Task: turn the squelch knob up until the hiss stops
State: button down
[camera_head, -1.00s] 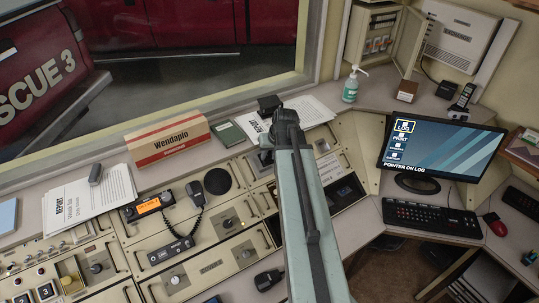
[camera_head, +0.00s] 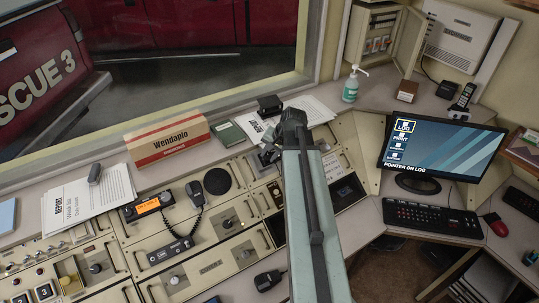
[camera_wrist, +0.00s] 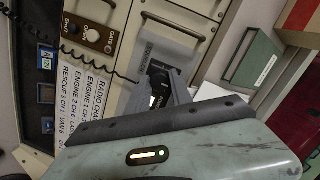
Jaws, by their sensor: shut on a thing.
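My gripper (camera_wrist: 165,86) reaches down to a small dark panel on the console in the wrist view. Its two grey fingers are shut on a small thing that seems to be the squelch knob. In the head view, my gripper (camera_head: 268,155) is at the back of the console, partly behind my arm.
A radio (camera_head: 148,207) with an orange display and a corded microphone (camera_head: 194,190) are left of my arm. A green book (camera_head: 227,133) and papers lie on the ledge behind. The monitor (camera_head: 437,150) and keyboard (camera_head: 431,217) are at the right.

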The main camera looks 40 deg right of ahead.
jog(key=shift+s, duration=0.1)
dwell(0.3)
jog(key=c, duration=1.4)
grip_release()
jog(key=shift+c, duration=0.2)
